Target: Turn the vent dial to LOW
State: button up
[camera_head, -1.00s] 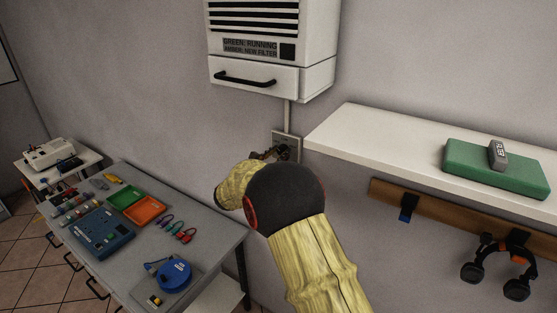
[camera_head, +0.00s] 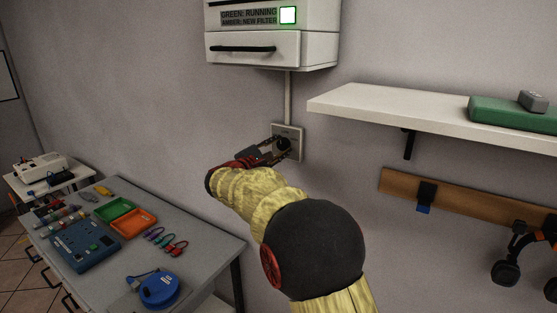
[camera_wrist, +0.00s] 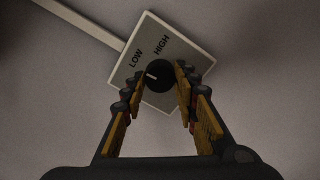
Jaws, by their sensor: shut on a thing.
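The vent dial (camera_wrist: 157,75) is a round black knob with a white pointer mark, on a pale wall plate (camera_wrist: 184,47) marked LOW and HIGH. The mark points left, toward the LOW side. In the head view the dial (camera_head: 284,144) sits on its plate (camera_head: 298,136) below the vent unit (camera_head: 262,48). My gripper (camera_wrist: 161,71) is shut on the dial, one finger on each side of it. In the head view my gripper (camera_head: 279,148) reaches the plate from the left. The lamp (camera_head: 288,15) on the vent unit glows green.
A white shelf (camera_head: 400,111) with a green case (camera_head: 500,114) is on the right. Below it is a wooden rail (camera_head: 400,186) with headphones. A grey table (camera_head: 205,240) with trays and cables stands at lower left.

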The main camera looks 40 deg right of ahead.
jog(key=shift+m+b, duration=0.5)
jog(key=shift+b, duration=0.2)
jog(key=o, duration=1.2)
jog(key=shift+c, duration=0.2)
jog(key=shift+a, duration=0.1)
jog(key=v, duration=1.2)
jog(key=shift+w, duration=0.1)
